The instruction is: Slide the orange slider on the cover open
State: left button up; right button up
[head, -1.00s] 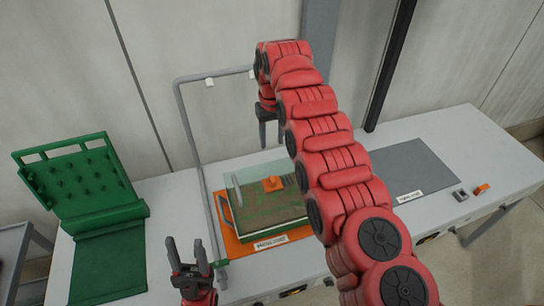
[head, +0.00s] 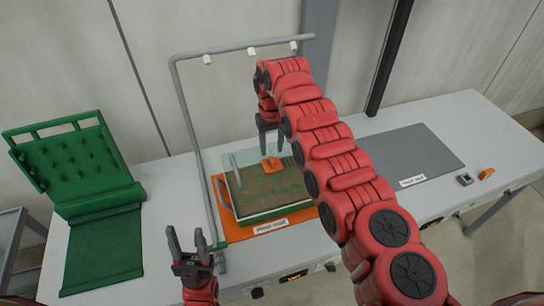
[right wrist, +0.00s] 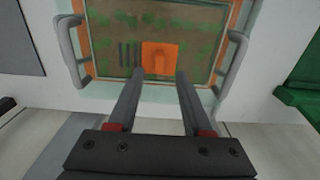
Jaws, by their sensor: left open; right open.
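The orange slider (head: 272,164) sits on the clear cover (head: 235,172) of a green tray-like box. In the right wrist view the slider (right wrist: 159,59) lies just beyond my fingertips, with dark slots beside it on the left. My right gripper (head: 269,150) points down at the slider from its far side, and its open fingers (right wrist: 155,82) show nothing between them. Contact with the slider cannot be told. My left gripper (head: 188,240) is open and empty, near the front left of the box, pointing up.
The box stands on an orange mat (head: 233,230) with a label. A grey pipe frame (head: 190,130) rises at its left and over the back. A green pegged rack (head: 70,170) stands left. A grey mat (head: 410,158) lies clear at right, with small grey and orange parts (head: 486,174) beyond.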

aim_at(272, 159)
notch_tip(272, 159, down, 5)
jog(key=shift+w+f, duration=0.1)
jog(key=shift+f, duration=0.05)
jog(key=shift+c, duration=0.3)
grip_shut()
dwell(1.1)
